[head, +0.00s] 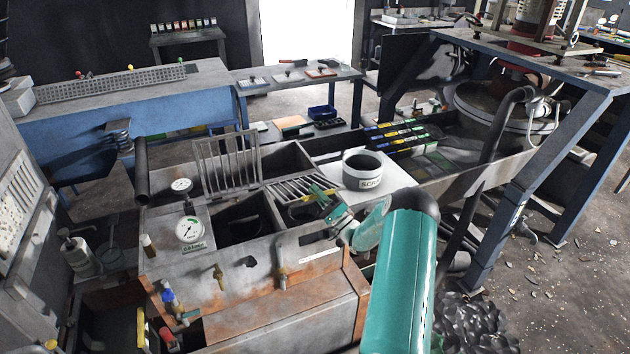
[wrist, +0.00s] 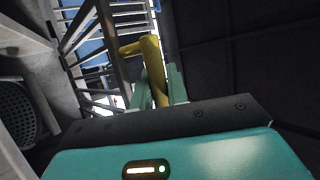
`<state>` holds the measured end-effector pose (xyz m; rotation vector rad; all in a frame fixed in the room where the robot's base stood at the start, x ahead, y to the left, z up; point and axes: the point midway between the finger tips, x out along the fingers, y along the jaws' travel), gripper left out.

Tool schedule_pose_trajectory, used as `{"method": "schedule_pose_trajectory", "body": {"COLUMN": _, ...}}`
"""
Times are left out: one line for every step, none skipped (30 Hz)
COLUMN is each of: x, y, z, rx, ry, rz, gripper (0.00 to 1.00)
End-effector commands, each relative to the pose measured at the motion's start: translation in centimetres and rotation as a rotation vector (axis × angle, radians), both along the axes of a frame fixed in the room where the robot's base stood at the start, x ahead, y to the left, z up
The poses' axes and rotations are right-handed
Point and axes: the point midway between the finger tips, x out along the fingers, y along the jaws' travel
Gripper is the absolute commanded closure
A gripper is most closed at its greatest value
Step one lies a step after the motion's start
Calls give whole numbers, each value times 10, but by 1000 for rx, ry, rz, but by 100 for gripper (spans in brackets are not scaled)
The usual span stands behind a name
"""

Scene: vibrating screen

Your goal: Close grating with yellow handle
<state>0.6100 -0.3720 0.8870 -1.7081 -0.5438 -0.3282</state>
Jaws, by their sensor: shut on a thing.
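The grating with the yellow handle (head: 296,187) lies low over the right opening of the grey tank, close to flat. I cannot tell whether it rests fully on the rim. Its bars also show in the wrist view (wrist: 98,45). The yellow handle (wrist: 152,65) stands between my fingers in the wrist view, and a bit of it (head: 322,191) shows in the head view. My gripper (wrist: 159,88) is shut on this handle; in the head view my gripper (head: 326,203) partly hides the grating's right end.
A second grating (head: 226,163) stands upright behind the left, open compartment. Gauges (head: 189,229) and brass valves (head: 282,278) sit at the tank's front. A blue steel frame (head: 500,225) rises on the right.

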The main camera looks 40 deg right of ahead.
Motion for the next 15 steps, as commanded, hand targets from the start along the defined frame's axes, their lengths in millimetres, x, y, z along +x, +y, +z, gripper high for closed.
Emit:
{"method": "schedule_pose_trajectory", "body": {"x": -7, "y": -1, "z": -4, "rx": -2, "ry": -14, "rz": 2, "gripper": 100}}
{"method": "schedule_pose_trajectory", "body": {"x": -8, "y": -1, "z": -7, "rx": -2, "ry": -14, "rz": 2, "gripper": 100}}
{"method": "schedule_pose_trajectory", "body": {"x": -9, "y": -1, "z": -11, "rx": -3, "ry": -14, "rz": 2, "gripper": 100}}
{"method": "schedule_pose_trajectory", "body": {"x": -10, "y": -1, "z": -14, "rx": -4, "ry": -14, "rz": 1, "gripper": 100}}
{"method": "schedule_pose_trajectory", "body": {"x": -11, "y": -1, "z": -16, "rx": -4, "ry": -14, "rz": 1, "gripper": 100}}
{"method": "schedule_pose_trajectory", "body": {"x": -12, "y": -1, "z": -19, "rx": -4, "ry": -14, "rz": 1, "gripper": 100}}
{"method": "schedule_pose_trajectory", "body": {"x": -13, "y": -1, "z": -21, "rx": -4, "ry": -13, "rz": 1, "gripper": 100}}
{"method": "schedule_pose_trajectory", "body": {"x": -14, "y": -1, "z": -23, "rx": -4, "ry": -13, "rz": 1, "gripper": 100}}
{"method": "schedule_pose_trajectory", "body": {"x": -15, "y": -1, "z": -24, "rx": -4, "ry": -13, "rz": 1, "gripper": 100}}
{"method": "schedule_pose_trajectory", "body": {"x": -15, "y": -1, "z": -25, "rx": -4, "ry": -13, "rz": 1, "gripper": 100}}
{"method": "schedule_pose_trajectory", "body": {"x": -15, "y": -1, "z": -26, "rx": -4, "ry": -13, "rz": 1, "gripper": 100}}
{"method": "schedule_pose_trajectory", "body": {"x": -16, "y": -1, "z": -27, "rx": -4, "ry": -13, "rz": 1, "gripper": 100}}
{"method": "schedule_pose_trajectory", "body": {"x": -16, "y": -1, "z": -27, "rx": -4, "ry": -13, "rz": 1, "gripper": 100}}
{"method": "schedule_pose_trajectory", "body": {"x": -17, "y": -1, "z": -27, "rx": -3, "ry": -13, "rz": 0, "gripper": 100}}
{"method": "schedule_pose_trajectory", "body": {"x": -17, "y": -1, "z": -28, "rx": -3, "ry": -13, "rz": 0, "gripper": 100}}
